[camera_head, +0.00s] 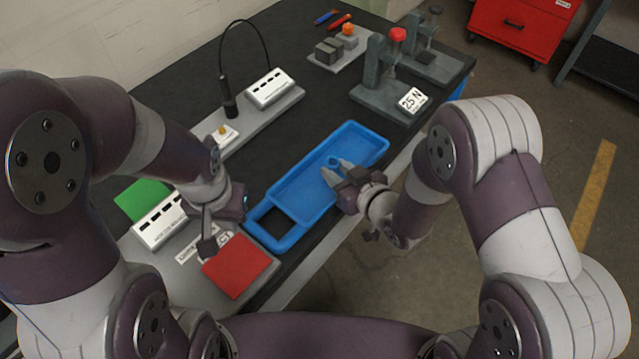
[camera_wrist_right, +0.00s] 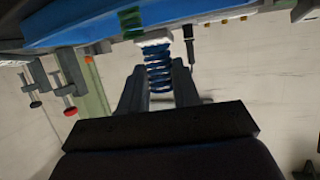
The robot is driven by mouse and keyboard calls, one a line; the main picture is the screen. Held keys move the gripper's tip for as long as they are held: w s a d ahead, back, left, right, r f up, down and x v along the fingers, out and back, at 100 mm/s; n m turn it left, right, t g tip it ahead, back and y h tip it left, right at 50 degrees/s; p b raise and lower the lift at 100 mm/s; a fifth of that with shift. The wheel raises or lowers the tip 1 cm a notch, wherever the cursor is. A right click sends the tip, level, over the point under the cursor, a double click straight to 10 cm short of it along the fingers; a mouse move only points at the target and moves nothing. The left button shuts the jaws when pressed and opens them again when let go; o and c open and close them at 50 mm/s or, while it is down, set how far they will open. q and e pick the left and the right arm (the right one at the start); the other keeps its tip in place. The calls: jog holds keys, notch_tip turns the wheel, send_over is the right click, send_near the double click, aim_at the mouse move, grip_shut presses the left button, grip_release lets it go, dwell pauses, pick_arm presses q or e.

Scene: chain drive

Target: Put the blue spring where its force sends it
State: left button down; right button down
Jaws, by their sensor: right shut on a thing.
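The blue spring (camera_wrist_right: 158,68) sits between the fingertips of my right gripper (camera_wrist_right: 160,85) in the right wrist view. In the head view, my right gripper (camera_head: 340,174) is over the blue tray (camera_head: 287,238), and the spring (camera_head: 334,161) shows small at its tips. A green pad (camera_head: 143,198) and a red pad (camera_head: 240,265) lie at the left, by a white readout box (camera_head: 160,222). A press with a red knob (camera_head: 397,35) stands at the back right with a "25 N" sign (camera_head: 412,100).
A grey board carries a white box (camera_head: 269,88) and a dark probe (camera_head: 227,90) on a cable. Grey blocks with an orange piece (camera_head: 348,29) stand at the back. A red cabinet (camera_head: 513,28) is on the floor beyond. Black tabletop is free between tray and boards.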

send_over(318, 197)
notch_tip(318, 197, down, 3)
jog(key=shift+r, duration=0.2)
notch_tip(318, 197, down, 3)
jog(key=shift+d+r, duration=0.1)
jog(key=shift+f, duration=0.45)
